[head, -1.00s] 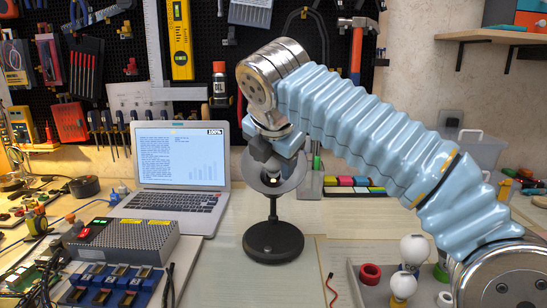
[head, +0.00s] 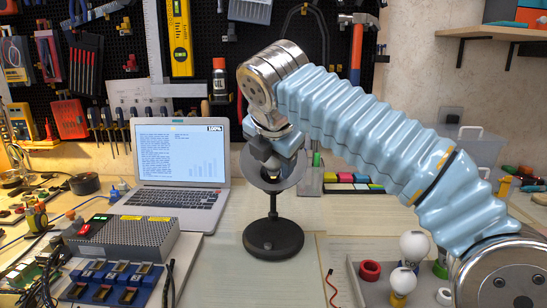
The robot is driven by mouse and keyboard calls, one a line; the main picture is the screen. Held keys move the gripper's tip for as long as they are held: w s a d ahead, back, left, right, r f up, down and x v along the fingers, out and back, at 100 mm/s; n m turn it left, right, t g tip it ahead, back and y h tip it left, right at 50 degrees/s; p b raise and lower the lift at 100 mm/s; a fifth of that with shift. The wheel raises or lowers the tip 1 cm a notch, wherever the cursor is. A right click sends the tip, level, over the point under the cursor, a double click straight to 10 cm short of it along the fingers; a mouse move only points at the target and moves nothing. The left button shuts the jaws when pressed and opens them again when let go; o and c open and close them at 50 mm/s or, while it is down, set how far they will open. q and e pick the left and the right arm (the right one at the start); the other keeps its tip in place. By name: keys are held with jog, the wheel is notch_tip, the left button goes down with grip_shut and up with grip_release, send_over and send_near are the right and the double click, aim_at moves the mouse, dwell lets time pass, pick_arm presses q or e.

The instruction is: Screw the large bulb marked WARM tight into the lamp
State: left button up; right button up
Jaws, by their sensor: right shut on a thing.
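My right gripper (head: 273,160) points down into the shade from above. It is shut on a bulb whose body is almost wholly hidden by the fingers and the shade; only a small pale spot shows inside. I cannot read any WARM marking, nor tell how deep the bulb sits. My left gripper is out of view.
A grey tray (head: 352,284) at the front right holds white bulbs (head: 414,245) and a red ring (head: 370,270). A laptop (head: 180,165) stands behind left of the lamp. A grey box with buttons (head: 130,236) lies left. The tabletop around the lamp's base is clear.

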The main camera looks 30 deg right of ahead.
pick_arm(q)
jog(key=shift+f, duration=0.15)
pick_arm(e)
jog(key=shift+w+d+f, duration=0.15)
jog(key=shift+w+f, duration=0.15)
jog(key=shift+f, duration=0.15)
